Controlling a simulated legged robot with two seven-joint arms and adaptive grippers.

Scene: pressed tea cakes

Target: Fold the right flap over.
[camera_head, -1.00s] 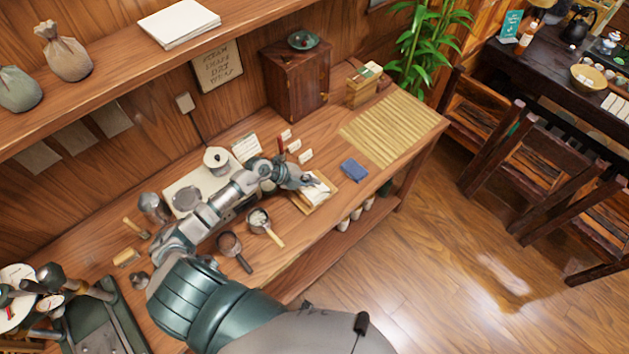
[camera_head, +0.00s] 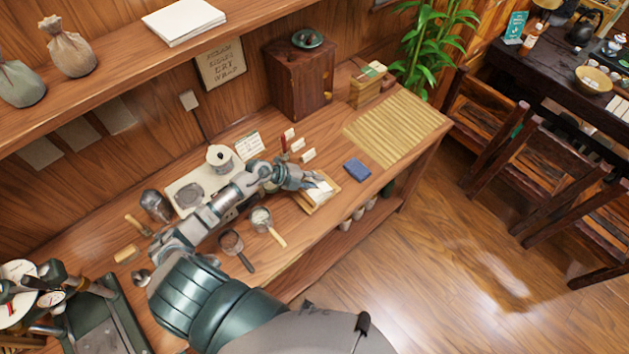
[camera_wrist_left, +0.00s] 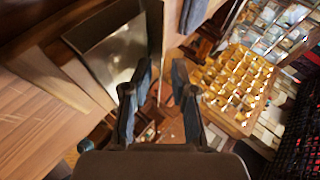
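A small wooden tray (camera_head: 327,199) lies near the front edge of the counter with a white wrapper or paper (camera_head: 321,187) on it. My left gripper (camera_head: 312,184) is over the tray's back left part, at the white paper, and covers some of it. Flap edges and any tea cake are too small or hidden to tell. In the left wrist view my left gripper (camera_wrist_left: 164,75) shows two dark fingers apart, with a gap and nothing clear held between them. The white paper cannot be made out there. My right gripper is not in view.
A blue folded cloth (camera_head: 357,169) and a bamboo mat (camera_head: 395,129) lie right of the tray. Small white cards (camera_head: 298,145) stand behind it. Two small pans, one with a dark handle (camera_head: 245,262), sit at front left. A wooden cabinet (camera_head: 300,80) stands at the back.

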